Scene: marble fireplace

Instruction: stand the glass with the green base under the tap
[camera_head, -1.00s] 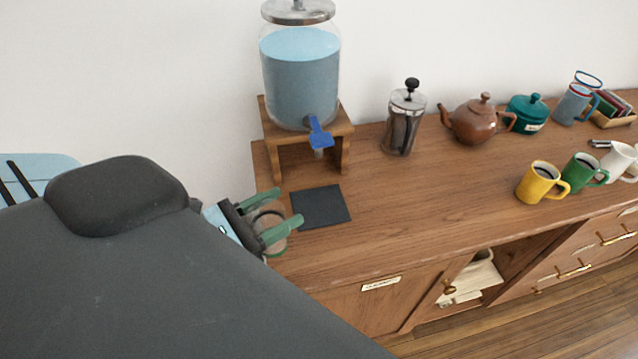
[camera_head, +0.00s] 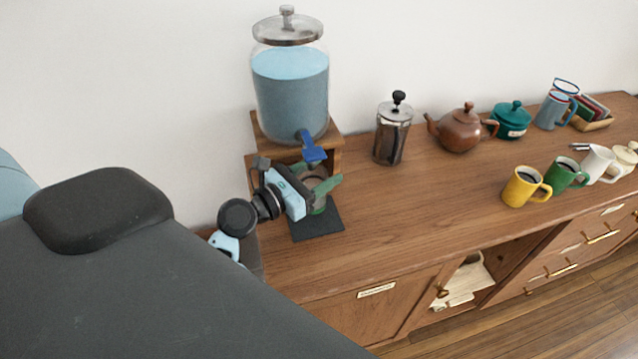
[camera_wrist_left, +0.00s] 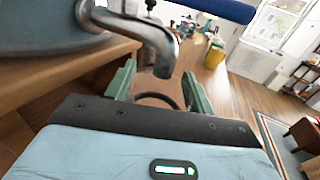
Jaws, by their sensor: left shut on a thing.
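The water dispenser (camera_head: 290,95) stands on a wooden stand at the back left of the sideboard. Its tap (camera_head: 312,150) has a blue lever. In the left wrist view the metal tap spout (camera_wrist_left: 155,45) hangs close over the gap between my fingers. My left gripper (camera_head: 322,178) is shut on the glass with the green base (camera_head: 318,208), just below the tap and over the dark square mat (camera_head: 325,229). The glass is partly hidden by the gripper; its rim (camera_wrist_left: 155,97) shows between the green fingers (camera_wrist_left: 158,88). I cannot tell whether its base touches the mat.
The wooden stand (camera_head: 335,150) is close behind the gripper. A French press (camera_head: 392,135), brown teapot (camera_head: 462,130) and teal pot (camera_head: 511,120) stand to the right. Several mugs, including a yellow one (camera_head: 522,188), are farther right. The sideboard's middle front is clear.

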